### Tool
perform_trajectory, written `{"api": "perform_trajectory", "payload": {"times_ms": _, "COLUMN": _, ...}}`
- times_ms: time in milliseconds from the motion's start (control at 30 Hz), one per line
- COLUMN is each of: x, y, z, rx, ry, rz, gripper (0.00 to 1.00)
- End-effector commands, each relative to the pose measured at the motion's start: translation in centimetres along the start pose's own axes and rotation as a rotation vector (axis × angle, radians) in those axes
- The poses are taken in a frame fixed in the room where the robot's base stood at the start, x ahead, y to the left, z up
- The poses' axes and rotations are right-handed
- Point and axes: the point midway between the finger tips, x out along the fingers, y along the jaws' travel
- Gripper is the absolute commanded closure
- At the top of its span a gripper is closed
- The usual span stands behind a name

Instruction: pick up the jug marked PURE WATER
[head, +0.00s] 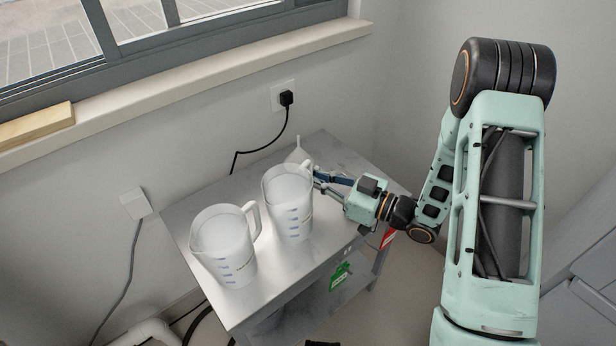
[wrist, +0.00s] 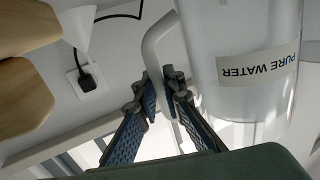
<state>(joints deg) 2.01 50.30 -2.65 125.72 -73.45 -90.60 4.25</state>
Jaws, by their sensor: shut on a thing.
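The jug marked PURE WATER (wrist: 258,68) fills the right of the wrist view, its label upside down there. It appears to be the rear white jug (head: 288,205) on the table in the head view, upright, with its handle toward my gripper. My gripper (head: 318,178) reaches in from the right. In the wrist view its two blue-padded fingers (wrist: 163,100) are closed around the jug's white handle (wrist: 156,48). I cannot tell whether the jug's base is touching the table.
A second white jug (head: 225,250) stands close by at the front left of the metal table (head: 188,232). A small white cone-shaped thing (head: 298,155) is behind the rear jug. A wall with a plugged-in socket (head: 284,97) and a window ledge (head: 230,68) lie behind.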

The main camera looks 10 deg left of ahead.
Motion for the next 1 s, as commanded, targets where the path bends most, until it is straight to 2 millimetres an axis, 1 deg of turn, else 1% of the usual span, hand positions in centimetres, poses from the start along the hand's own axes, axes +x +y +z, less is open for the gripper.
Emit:
{"api": "perform_trajectory", "payload": {"times_ms": 33, "x": 0.1, "y": 0.0, "z": -0.9, "rx": -0.001, "ry": 0.009, "rz": -0.002, "gripper": 1.0}}
{"api": "perform_trajectory", "payload": {"times_ms": 367, "x": 0.1, "y": -0.1, "z": -4.1, "rx": 0.0, "ry": 0.01, "rz": -0.002, "gripper": 1.0}}
{"api": "perform_trajectory", "payload": {"times_ms": 1000, "x": 0.1, "y": 0.0, "z": -11.6, "rx": 0.001, "ry": 0.011, "rz": -0.002, "gripper": 1.0}}
